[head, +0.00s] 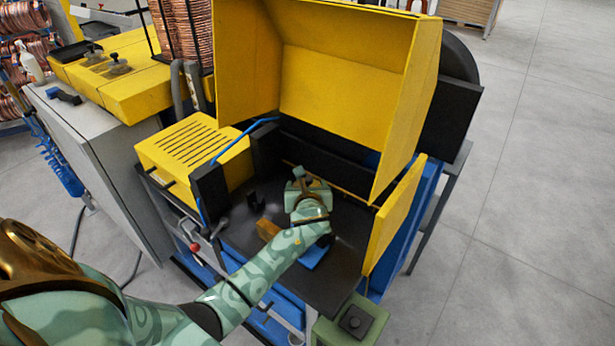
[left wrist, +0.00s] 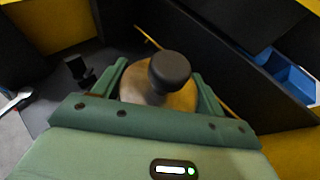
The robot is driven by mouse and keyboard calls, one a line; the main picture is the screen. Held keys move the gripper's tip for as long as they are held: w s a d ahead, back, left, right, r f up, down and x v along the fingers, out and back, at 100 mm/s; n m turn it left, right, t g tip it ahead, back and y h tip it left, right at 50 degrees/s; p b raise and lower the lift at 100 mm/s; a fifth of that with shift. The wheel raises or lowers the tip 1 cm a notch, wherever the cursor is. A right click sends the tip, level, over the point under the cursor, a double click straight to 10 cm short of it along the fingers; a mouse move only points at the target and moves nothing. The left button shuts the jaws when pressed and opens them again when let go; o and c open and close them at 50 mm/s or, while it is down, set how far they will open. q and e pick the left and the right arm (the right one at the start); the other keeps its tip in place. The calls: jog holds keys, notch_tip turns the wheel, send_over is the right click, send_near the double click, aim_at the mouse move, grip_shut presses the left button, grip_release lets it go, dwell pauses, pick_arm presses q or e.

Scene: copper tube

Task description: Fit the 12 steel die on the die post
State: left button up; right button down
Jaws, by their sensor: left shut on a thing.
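My left gripper (head: 306,180) reaches into the yellow-hooded machine, low over its dark bed. In the left wrist view its two green fingers (left wrist: 162,88) are shut on a round metallic piece, likely the steel die (left wrist: 132,84). A dark round knob (left wrist: 170,68) rises from the middle of this piece. I cannot tell whether the knob belongs to the piece or is the top of the die post. The underside of the piece is hidden, so I cannot see what it rests on. No number is readable. My right gripper is not in view.
A yellow hood (head: 340,85) stands open above the bed, with a yellow side panel (head: 395,217) at the right. A small black upright (head: 253,200) and an orange-brown block (head: 267,230) are left of my gripper. A green box (head: 350,325) stands in front.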

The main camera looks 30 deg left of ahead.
pick_arm(q)
jog(key=shift+w+r, duration=0.2)
jog(key=shift+w, duration=0.2)
jog(key=shift+f, duration=0.1)
jog(key=shift+p, duration=0.6)
jog(key=shift+f+b, duration=2.05)
jog(key=shift+f, duration=0.85)
jog(key=shift+p, duration=0.8)
jog(key=shift+s+f+b, duration=0.1)
jog(key=shift+f+b, duration=1.15)
jog(key=shift+f, duration=0.5)
jog(key=shift+r, duration=0.15)
